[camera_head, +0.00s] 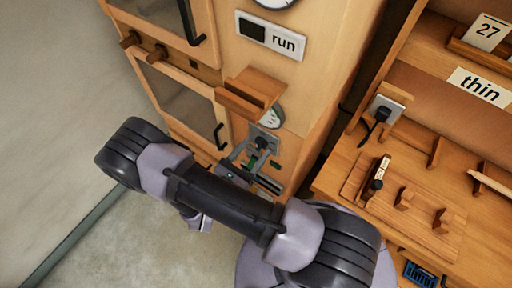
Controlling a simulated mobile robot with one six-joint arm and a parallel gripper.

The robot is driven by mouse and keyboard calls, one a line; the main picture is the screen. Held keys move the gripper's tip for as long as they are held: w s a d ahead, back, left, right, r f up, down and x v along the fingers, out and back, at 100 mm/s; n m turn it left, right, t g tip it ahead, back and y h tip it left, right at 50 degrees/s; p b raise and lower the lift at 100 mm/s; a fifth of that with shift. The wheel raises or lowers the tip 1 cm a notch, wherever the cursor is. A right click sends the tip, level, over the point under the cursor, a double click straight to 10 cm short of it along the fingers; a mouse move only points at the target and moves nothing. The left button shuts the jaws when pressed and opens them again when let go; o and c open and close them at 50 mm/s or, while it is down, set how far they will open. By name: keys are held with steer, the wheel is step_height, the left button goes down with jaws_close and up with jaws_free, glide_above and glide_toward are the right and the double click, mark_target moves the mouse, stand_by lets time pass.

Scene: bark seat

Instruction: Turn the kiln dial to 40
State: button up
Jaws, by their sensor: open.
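The kiln is a tall wooden cabinet (305,75) in the upper middle. A round white and green dial face (272,117) shows on its front, partly hidden under a wooden ledge. Just below it is a grey plate with a small black knob (262,143). I cannot read any number or pointer position on the dial. My gripper (258,155) is open at the plate, its grey fingers close around or just in front of the black knob. I cannot tell whether they touch it. My arm hides the cabinet's lower part.
The wooden ledge (250,93) juts out just above the gripper. A "run" sign (271,37) and part of a round gauge (275,3) are higher up. Cabinet doors with black handles are at left. A wooden bench (440,190) with a black-handled switch (378,183) stands at right.

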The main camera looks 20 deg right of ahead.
steer(key=shift+w+d, duration=0.35)
steer(key=shift+d, duration=0.15)
steer(key=shift+c, duration=0.2)
jaws_close()
steer(key=m+b, duration=0.1)
steer(key=m, duration=0.4)
steer(key=shift+s+f+m, duration=0.1)
steer(key=shift+m, duration=0.3)
steer(key=m+b, duration=0.2)
steer(key=m, duration=0.4)
steer(key=shift+d, duration=0.1)
